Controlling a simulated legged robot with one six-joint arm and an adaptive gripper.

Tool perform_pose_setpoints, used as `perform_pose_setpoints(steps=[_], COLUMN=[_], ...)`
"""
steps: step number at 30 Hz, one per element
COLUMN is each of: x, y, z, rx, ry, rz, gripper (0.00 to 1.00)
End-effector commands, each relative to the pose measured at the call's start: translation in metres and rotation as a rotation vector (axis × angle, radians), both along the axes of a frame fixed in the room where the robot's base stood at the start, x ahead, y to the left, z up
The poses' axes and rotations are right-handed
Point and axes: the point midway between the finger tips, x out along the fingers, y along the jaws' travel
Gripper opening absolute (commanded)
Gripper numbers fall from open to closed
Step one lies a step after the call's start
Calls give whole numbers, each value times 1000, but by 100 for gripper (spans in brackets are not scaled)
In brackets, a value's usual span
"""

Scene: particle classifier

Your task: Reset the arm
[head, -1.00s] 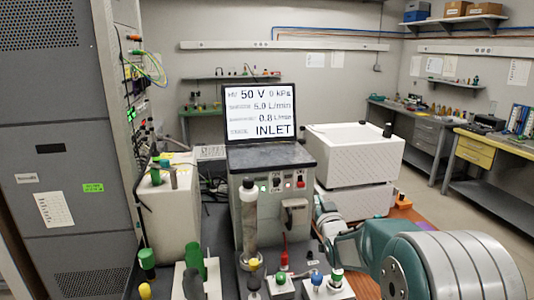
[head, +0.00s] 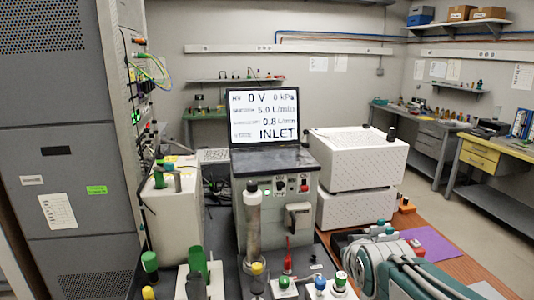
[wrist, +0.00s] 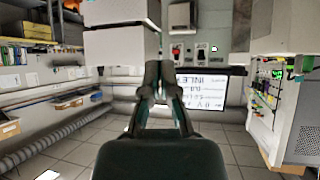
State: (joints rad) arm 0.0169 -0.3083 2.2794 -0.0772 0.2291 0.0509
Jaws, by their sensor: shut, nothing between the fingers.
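My arm (head: 385,262) is folded low at the right of the head view, over the brown table. Its gripper cannot be made out clearly there. In the wrist view my gripper (wrist: 160,78) is shut and empty, its two fingers meeting at the middle of the picture. The wrist picture is upside down. The classifier unit (head: 275,205) stands ahead, with its screen (head: 264,117) showing 0 V, 0 kPa, 5.0 L/min, 0.8 L/min and INLET. The screen also shows inverted in the wrist view (wrist: 195,88). My gripper appears apart from the unit.
White stacked boxes (head: 355,160) stand right of the unit. A bottle-like cylinder (head: 252,225), a red lever (head: 288,255) and several coloured knobs stand in front. A grey cabinet (head: 62,150) is at the left. A purple mat (head: 432,246) lies near my arm.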

Motion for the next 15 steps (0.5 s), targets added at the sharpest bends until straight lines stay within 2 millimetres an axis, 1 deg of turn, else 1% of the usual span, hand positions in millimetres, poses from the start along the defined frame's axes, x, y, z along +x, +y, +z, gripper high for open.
perform_pose_setpoints(steps=[1, 8, 9, 15], x=[-15, -83, -96, -155], y=[1, 3, 4, 8], z=[0, -13, -16, -31], rx=[1, 12, 13, 26], ry=[28, 187, 216, 351], rz=[-1, -6, -6, 1], gripper=[0, 0, 0, 0])
